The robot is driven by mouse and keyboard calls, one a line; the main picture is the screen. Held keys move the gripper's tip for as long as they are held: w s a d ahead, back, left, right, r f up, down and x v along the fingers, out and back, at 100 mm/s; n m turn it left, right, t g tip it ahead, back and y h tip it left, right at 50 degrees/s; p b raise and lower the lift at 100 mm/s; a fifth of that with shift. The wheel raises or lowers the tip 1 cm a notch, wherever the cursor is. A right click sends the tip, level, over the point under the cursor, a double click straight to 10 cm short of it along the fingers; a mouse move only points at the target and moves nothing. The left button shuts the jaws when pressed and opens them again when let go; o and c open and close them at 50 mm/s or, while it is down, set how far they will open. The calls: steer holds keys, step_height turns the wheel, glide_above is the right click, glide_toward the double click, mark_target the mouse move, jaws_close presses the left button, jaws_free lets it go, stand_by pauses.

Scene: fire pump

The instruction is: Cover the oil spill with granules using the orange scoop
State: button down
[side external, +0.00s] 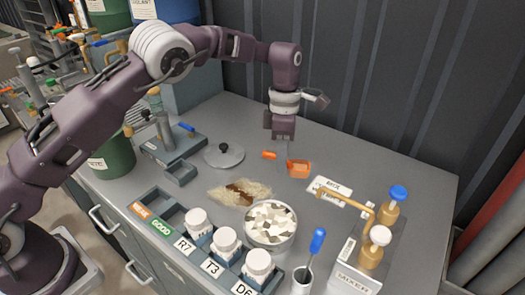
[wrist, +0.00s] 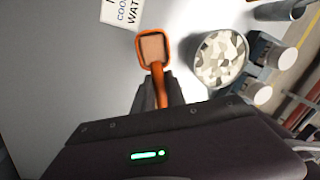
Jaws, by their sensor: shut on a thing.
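The orange scoop (side external: 299,168) is above the grey bench, near the back. My gripper (side external: 281,147) is shut on its handle. In the wrist view the scoop (wrist: 154,48) points away from my gripper (wrist: 159,95); its inside looks pale tan, and I cannot tell whether it holds granules. The oil spill (side external: 239,187) is a dark brown patch left of and nearer than the scoop, with pale tan granules over much of it and brown showing in the middle. A round tub (side external: 270,240) of pale, chunky material stands in front of the spill; it also shows in the wrist view (wrist: 220,58).
White-capped jars (side external: 226,241) stand in a labelled rack at the front. A blue-handled brush (side external: 316,243) stands in a cup beside the tub. The mixer (side external: 366,262) with brass fittings is at right. A grey lid (side external: 223,155) lies behind the spill. The back right bench is clear.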

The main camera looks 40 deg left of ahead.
mark_target(274, 198)
steer(key=shift+f, duration=3.8)
steer(key=shift+a+f, duration=0.15)
steer(key=shift+a, duration=6.65)
steer(key=shift+s+d, duration=0.1)
steer(key=shift+s, duration=1.1)
steer(key=shift+w+d, duration=0.1)
steer(key=shift+d, duration=6.65)
steer(key=shift+s, duration=0.9)
steer(key=shift+s+a, duration=0.2)
steer(key=shift+s, duration=0.05)
steer(key=shift+a, duration=6.45)
steer(key=shift+w+a, duration=0.1)
steer(key=shift+a, duration=0.05)
step_height(274, 198, up, 8)
